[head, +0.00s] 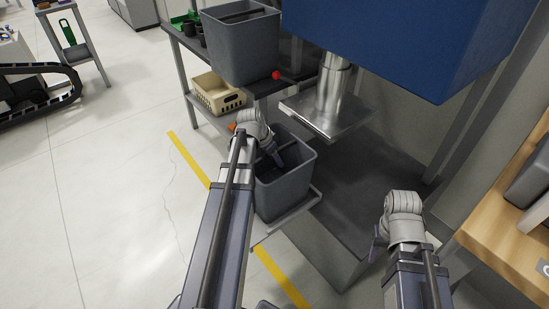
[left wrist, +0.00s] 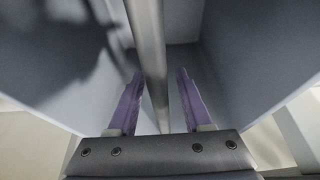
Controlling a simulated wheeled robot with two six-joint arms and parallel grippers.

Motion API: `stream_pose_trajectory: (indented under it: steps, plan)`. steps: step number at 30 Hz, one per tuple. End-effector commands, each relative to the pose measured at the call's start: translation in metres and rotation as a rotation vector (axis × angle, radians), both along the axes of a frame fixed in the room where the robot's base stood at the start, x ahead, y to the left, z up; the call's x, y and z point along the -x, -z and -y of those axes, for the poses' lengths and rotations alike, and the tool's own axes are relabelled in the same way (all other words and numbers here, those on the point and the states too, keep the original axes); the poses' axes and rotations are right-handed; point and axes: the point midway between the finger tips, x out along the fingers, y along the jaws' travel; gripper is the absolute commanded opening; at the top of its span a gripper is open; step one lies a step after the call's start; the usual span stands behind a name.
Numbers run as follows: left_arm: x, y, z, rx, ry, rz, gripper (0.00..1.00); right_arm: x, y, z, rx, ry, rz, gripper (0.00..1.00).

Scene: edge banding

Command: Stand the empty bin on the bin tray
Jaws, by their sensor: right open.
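A grey bin (head: 284,190) stands upright on or just over the bin tray (head: 292,216), a flat grey ledge at the front; contact underneath is hidden. Its inside looks dark and seems empty from what shows. My left gripper (head: 277,158) reaches in at the bin's top. In the left wrist view, the two purple fingers of my left gripper (left wrist: 160,88) are apart, with the bin's handle bar (left wrist: 148,40) between them, nearer the left finger. The bin walls (left wrist: 245,60) rise on both sides. My right gripper (head: 378,245) is open and empty, at the right.
A second grey bin (head: 240,45) stands on the dark bench behind. A cream crate (head: 218,93) sits on the shelf below. A blue machine head (head: 400,40) with a metal column and plate overhangs behind the tray. A wooden bench (head: 510,215) stands at right.

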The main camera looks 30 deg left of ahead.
Motion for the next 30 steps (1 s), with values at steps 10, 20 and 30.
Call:
stream_pose_trajectory:
  steps: [10,20,30]
  plan:
    - [0.0,-0.003,0.0,0.0,0.0,0.0,0.5,0.0,-0.003,0.0,0.0,0.0,0.0,0.5]
    - [0.011,-0.035,-0.004,0.0,-0.001,0.0,0.5,0.0,-0.035,0.0,0.0,0.0,0.0,0.5]
    - [0.03,-0.088,-0.012,0.0,-0.001,0.0,0.5,0.0,-0.088,0.0,0.0,0.0,0.0,0.5]
